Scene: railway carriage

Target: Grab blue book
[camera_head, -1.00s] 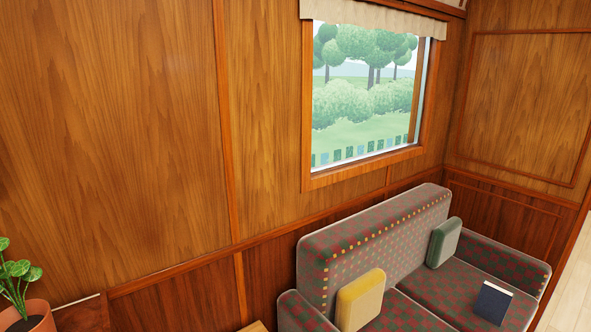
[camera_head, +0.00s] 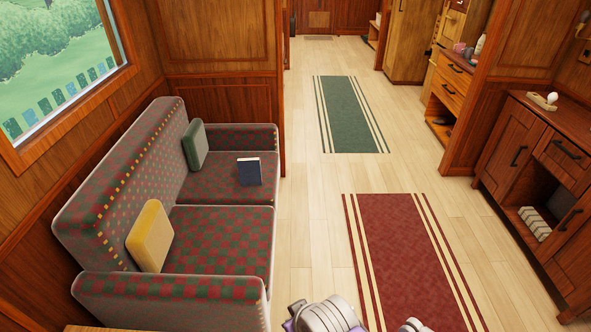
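The blue book (camera_head: 249,171) is on the far seat cushion of the checkered sofa (camera_head: 222,230), near the seat's front edge. It looks propped up rather than lying flat, with its dark blue cover facing me. Grey and white rounded parts of my own body show at the bottom edge of the head view. Neither gripper's fingers can be seen, and nothing of mine is near the book.
A yellow cushion (camera_head: 150,236) and a green cushion (camera_head: 194,146) lean on the sofa back. Open floor with a red rug (camera_head: 414,260) and a green rug (camera_head: 350,114) runs along the sofa's right. A wooden cabinet (camera_head: 512,140) stands at the right wall.

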